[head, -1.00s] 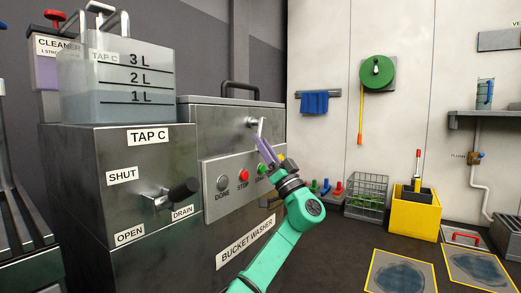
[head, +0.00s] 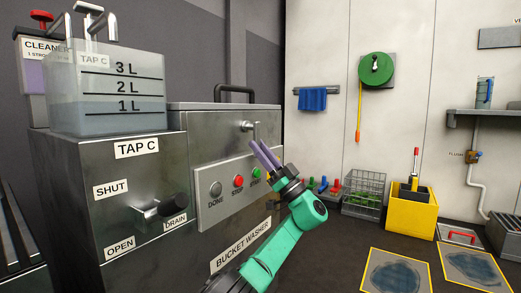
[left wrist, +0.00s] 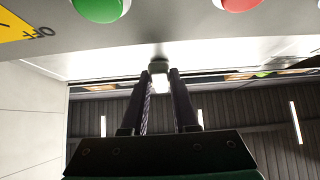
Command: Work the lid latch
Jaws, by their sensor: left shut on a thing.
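The lid latch (head: 249,126) is a small metal handle on the upper front of the bucket washer (head: 205,150), just below its grey lid (head: 225,105). Its thin lever hangs down. My left gripper (head: 257,144) reaches up from below, its purple fingers at the lever's lower end. The fingers hide part of the lever. My right gripper is not in view.
The DONE, STOP and START buttons sit on a panel (head: 225,194) beside and below the fingers.

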